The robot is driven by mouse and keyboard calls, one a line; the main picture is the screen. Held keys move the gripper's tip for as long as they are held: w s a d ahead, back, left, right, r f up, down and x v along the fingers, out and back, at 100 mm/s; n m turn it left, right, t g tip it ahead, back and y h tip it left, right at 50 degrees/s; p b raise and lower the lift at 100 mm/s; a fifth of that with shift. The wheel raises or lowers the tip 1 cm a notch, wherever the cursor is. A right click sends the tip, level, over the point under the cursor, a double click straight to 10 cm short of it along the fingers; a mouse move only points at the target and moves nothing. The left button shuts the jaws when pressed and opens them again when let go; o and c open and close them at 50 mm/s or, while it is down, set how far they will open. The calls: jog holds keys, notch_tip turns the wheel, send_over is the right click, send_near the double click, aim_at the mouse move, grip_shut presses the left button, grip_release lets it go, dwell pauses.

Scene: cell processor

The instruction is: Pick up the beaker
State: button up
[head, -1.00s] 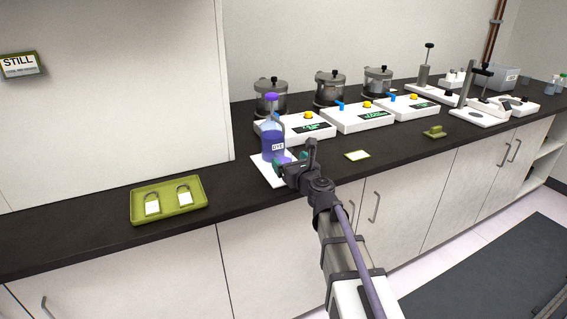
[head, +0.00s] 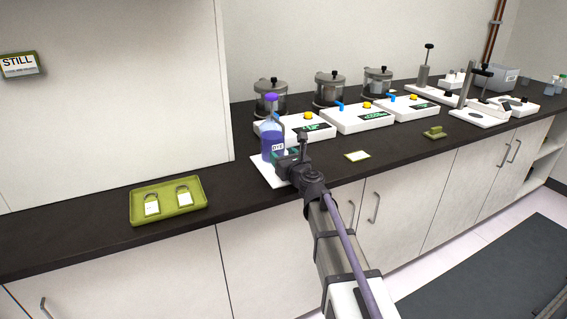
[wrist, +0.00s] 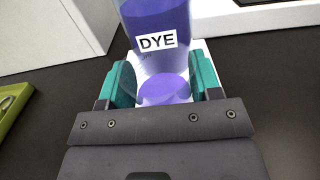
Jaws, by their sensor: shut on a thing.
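A small clear beaker (wrist: 165,90) with purple in it shows between the two teal finger pads in the wrist view. My gripper (wrist: 166,86) is shut on it, one pad on each side. A purple bottle (head: 272,143) with a purple cap and a DYE label stands upright just beyond, on a white mat (head: 262,173). The bottle (wrist: 157,18) is also in the wrist view, close behind the beaker. In the head view my gripper (head: 285,163) is beside the bottle and hides the beaker. Whether the beaker touches the mat is unclear.
White devices (head: 358,117) with yellow knobs stand behind and to the right, with glass vessels (head: 330,90) behind them. A green tray (head: 168,213) with two padlocks lies at the left. A small card (head: 357,156) lies to the right. The counter's front strip is mostly clear.

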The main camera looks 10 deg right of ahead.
jog(key=shift+c, duration=0.7)
jog(key=shift+r, duration=0.2)
notch_tip(320, 180, up, 7)
jog(key=p, duration=0.7)
jog(key=shift+s+d, duration=0.1)
jog(key=shift+s, duration=0.05)
jog(key=s+d, duration=0.5)
jog(key=s, duration=0.3)
jog(key=s+d, duration=0.5)
jog(key=s, duration=0.3)
jog(key=shift+s+f, duration=0.2)
jog(key=shift+s, duration=0.2)
